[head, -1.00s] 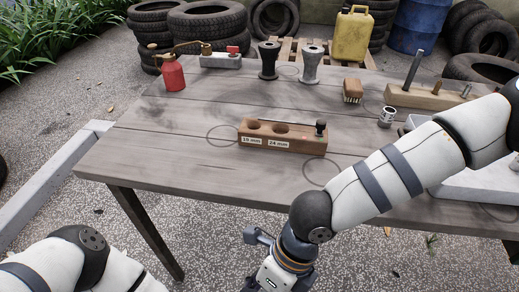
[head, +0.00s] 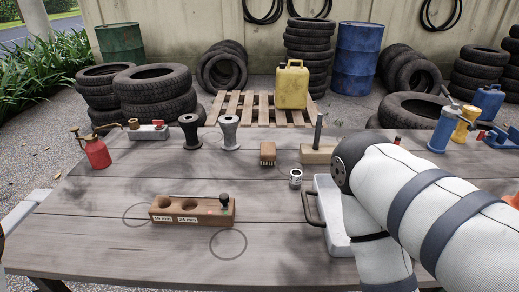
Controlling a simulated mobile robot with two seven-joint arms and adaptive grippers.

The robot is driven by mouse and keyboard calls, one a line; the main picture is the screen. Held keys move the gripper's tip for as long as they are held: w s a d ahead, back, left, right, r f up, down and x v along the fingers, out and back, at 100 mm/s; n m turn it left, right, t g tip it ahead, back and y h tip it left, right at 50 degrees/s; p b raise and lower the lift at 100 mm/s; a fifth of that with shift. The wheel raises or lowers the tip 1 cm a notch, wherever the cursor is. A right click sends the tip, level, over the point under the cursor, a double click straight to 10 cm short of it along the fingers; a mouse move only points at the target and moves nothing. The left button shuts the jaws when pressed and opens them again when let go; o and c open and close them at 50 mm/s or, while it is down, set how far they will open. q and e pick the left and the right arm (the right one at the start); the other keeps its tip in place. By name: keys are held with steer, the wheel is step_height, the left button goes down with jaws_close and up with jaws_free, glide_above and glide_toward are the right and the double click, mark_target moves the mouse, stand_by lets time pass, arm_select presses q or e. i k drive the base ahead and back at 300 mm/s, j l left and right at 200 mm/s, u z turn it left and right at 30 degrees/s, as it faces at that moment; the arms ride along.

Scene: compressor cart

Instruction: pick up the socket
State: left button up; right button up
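A small silver socket (head: 296,178) stands on the wooden table, just left of the white tray and in front of the wooden blocks. A brown wooden holder (head: 168,218) lies nearer the front, with two round holes labelled 19 mm and 24 mm. A dark-knobbed piece stands at its right end. Neither of my grippers shows in the head view now. My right arm crosses the right side over the tray, its lower part running out of the bottom edge. My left arm is almost wholly out of view.
The white tray (head: 336,238) with a dark handle is partly hidden by my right arm. Behind the socket are a brush (head: 268,153) and a wooden block with a post (head: 318,154). A red oil can (head: 97,152) and two spools stand further left. The table's front left is clear.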

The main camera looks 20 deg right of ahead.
mark_target(295, 180)
steer(key=k+j+z, duration=0.1)
steer(key=z, duration=0.3)
steer(key=k+j+z, duration=0.15)
steer(key=z, duration=0.25)
